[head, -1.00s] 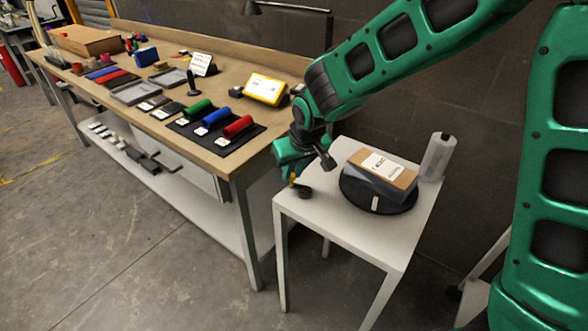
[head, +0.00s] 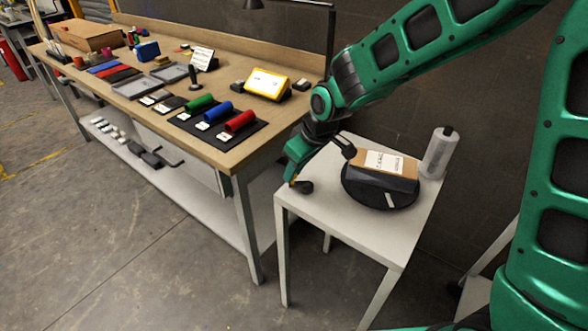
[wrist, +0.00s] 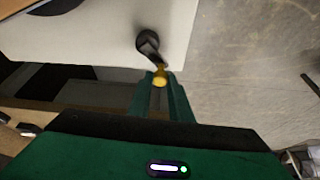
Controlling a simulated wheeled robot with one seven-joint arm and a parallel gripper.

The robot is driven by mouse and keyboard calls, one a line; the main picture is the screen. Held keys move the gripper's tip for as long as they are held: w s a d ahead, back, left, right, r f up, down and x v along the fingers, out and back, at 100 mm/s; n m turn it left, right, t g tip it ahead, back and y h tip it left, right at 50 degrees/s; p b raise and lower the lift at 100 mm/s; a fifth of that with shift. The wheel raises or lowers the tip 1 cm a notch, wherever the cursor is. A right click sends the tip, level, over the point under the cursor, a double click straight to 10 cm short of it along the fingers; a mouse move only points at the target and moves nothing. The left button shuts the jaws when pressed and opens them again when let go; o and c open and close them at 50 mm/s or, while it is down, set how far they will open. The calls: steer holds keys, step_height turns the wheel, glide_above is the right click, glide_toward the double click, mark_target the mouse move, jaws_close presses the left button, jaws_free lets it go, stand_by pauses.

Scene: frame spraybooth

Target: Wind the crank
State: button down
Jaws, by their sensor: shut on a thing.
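The crank (head: 304,187) is a small black arm with a yellow knob at the left front corner of the small white table (head: 330,205). My gripper (head: 291,183) is at that corner, left of the crank. In the wrist view my gripper (wrist: 160,84) is shut on the crank's yellow knob (wrist: 160,75). The crank's black arm and round hub (wrist: 148,43) lie just beyond the fingertips. A black round turntable (head: 380,198) on the table carries a brown and dark box (head: 385,170) with a white label.
The long wooden workbench (head: 240,150) is to the left, with red, blue and green rolls on a black mat. A dark wall stands behind the table.

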steer(key=shift+d, duration=0.15)
steer(key=c, duration=1.6)
jaws_free()
steer(key=shift+c, duration=0.2)
steer(key=v, duration=1)
steer(key=shift+r, duration=0.35)
